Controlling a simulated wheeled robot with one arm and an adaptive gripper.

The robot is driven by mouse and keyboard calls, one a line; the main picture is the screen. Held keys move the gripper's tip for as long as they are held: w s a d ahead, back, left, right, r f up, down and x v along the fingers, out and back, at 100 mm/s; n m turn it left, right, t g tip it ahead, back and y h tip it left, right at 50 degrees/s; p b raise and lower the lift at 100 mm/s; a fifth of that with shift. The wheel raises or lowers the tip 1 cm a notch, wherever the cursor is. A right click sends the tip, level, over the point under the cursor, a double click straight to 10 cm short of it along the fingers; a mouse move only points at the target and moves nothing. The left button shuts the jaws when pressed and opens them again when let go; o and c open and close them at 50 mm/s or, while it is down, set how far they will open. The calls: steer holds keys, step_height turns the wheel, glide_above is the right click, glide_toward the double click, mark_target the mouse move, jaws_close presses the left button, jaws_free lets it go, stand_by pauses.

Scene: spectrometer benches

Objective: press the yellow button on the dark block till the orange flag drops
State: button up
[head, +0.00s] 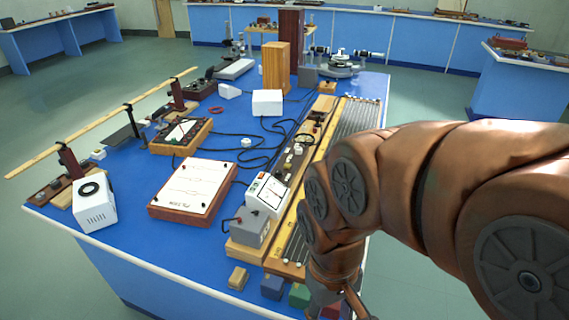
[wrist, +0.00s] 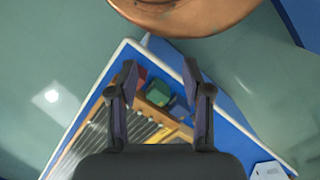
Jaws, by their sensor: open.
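My gripper (wrist: 160,78) is open in the wrist view, its two dark fingers apart with nothing held between them. It points down over the near corner of the blue bench. A green block (wrist: 157,90) and a blue block (wrist: 180,106) show below and between the fingers. In the head view my arm covers the right front of the bench, and my gripper is mostly hidden at the bottom edge. I cannot make out the dark block, its yellow button or the orange flag in either view.
The blue bench (head: 130,225) holds a long ruled rail (head: 350,118), a white meter (head: 268,192), a framed sheet (head: 193,186) and a white lamp box (head: 95,203). Small wooden (head: 238,278), blue (head: 272,287) and green (head: 299,295) blocks line the near edge. Loose cables lie mid-bench.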

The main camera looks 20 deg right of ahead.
jaws_close()
stand_by(0.4)
stand_by(1.2)
